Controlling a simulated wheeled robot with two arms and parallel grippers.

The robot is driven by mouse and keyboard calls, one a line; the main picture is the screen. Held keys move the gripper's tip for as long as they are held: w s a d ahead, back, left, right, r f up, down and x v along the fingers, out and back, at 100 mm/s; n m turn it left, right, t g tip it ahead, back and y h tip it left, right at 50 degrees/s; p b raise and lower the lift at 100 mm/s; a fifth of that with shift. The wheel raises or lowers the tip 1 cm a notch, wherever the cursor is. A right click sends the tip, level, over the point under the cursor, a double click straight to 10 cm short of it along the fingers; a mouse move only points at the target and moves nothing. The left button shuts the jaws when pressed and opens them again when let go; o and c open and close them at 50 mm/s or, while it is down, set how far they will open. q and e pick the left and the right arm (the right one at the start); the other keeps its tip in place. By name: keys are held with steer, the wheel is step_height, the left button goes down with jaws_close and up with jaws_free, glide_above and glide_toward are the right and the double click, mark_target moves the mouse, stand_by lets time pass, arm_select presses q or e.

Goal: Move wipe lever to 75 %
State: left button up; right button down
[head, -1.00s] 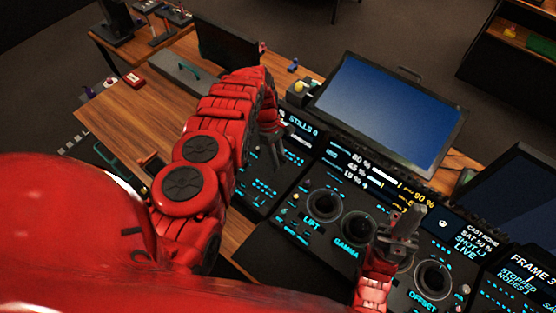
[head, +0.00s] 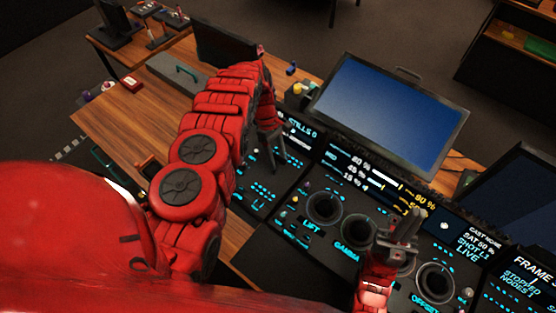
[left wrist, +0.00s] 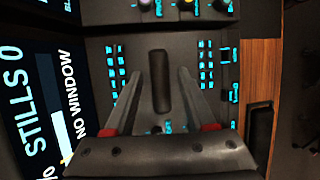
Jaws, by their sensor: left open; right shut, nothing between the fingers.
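In the left wrist view, a dark rounded upright bar (left wrist: 160,80) stands out between my fingers; it looks like the wipe lever or its slot, and I cannot tell which. My left gripper (left wrist: 160,76) is open, one finger on each side of it, with visible gaps. In the head view my left gripper (head: 276,158) is over the panel section beside the STILLS display (head: 298,128), and its arm hides part of that section. The lever cannot be made out there. My right gripper (head: 415,217) is shut and empty above the trackball section.
Trackball rings (head: 324,207) and small knobs lie right of my left gripper. A large blue monitor (head: 390,108) stands behind the panel. In the left wrist view, small knobs (left wrist: 187,4) line the top, and a wooden edge (left wrist: 258,80) is at the right.

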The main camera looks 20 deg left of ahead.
arm_select(q)
steer(key=b+v, duration=0.6)
steer(key=v, duration=1)
